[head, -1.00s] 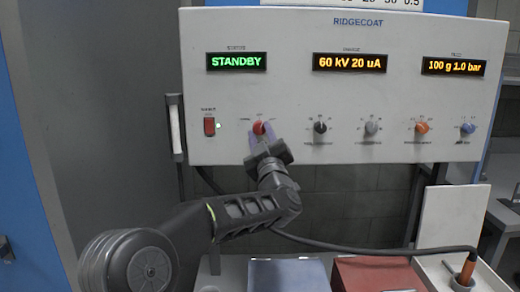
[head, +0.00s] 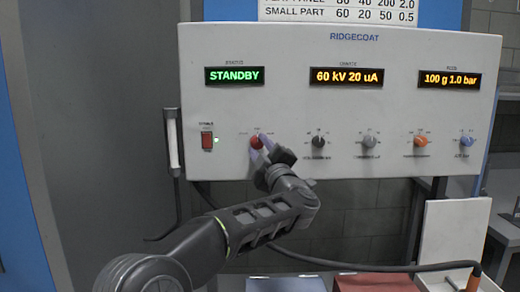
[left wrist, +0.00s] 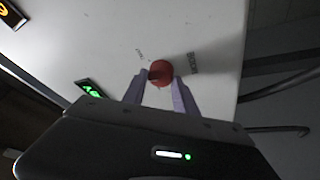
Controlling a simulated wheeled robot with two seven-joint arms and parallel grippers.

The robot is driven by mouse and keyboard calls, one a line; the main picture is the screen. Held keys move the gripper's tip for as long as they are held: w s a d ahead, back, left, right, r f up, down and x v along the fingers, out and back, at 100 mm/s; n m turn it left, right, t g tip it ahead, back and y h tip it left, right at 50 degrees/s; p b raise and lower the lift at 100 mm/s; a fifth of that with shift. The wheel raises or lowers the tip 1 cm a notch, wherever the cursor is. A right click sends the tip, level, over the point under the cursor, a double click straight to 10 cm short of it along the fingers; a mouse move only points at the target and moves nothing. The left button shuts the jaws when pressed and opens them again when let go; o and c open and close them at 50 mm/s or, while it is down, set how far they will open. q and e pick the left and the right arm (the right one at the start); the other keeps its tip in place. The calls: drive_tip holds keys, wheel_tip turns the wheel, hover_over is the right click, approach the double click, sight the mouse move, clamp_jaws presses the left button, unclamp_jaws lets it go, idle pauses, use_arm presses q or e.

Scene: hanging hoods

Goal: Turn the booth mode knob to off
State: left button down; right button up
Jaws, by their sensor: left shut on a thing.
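The red mode knob (head: 256,142) is on the lower left of the white RIDGECOAT panel (head: 300,105). My left gripper (head: 262,150) reaches up to it from below. In the left wrist view, the fingers of the left gripper (left wrist: 160,86) are shut on the red knob (left wrist: 160,70), one on each side. Small labels stand around the knob, too blurred to read. The status display (head: 234,76) reads STANDBY in green. My right gripper is not in view.
A vertical handle (head: 172,139) is at the panel's left edge. A cable hangs below.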

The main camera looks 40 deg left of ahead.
use_arm(q)
drive_tip(key=c, duration=1)
unclamp_jaws()
drive_tip(key=shift+o, duration=0.2)
drive_tip(key=shift+s+d+f, duration=0.2)
drive_tip(key=shift+s+d, duration=0.1)
drive_tip(key=shift+d, duration=0.15)
drive_tip(key=b+v, duration=0.1)
drive_tip(key=v, duration=0.5)
drive_tip(key=shift+s+d+b, duration=0.2)
drive_tip(key=shift+s+b, duration=0.05)
drive_tip(key=shift+b, duration=0.1)
drive_tip(key=shift+f, duration=0.1)
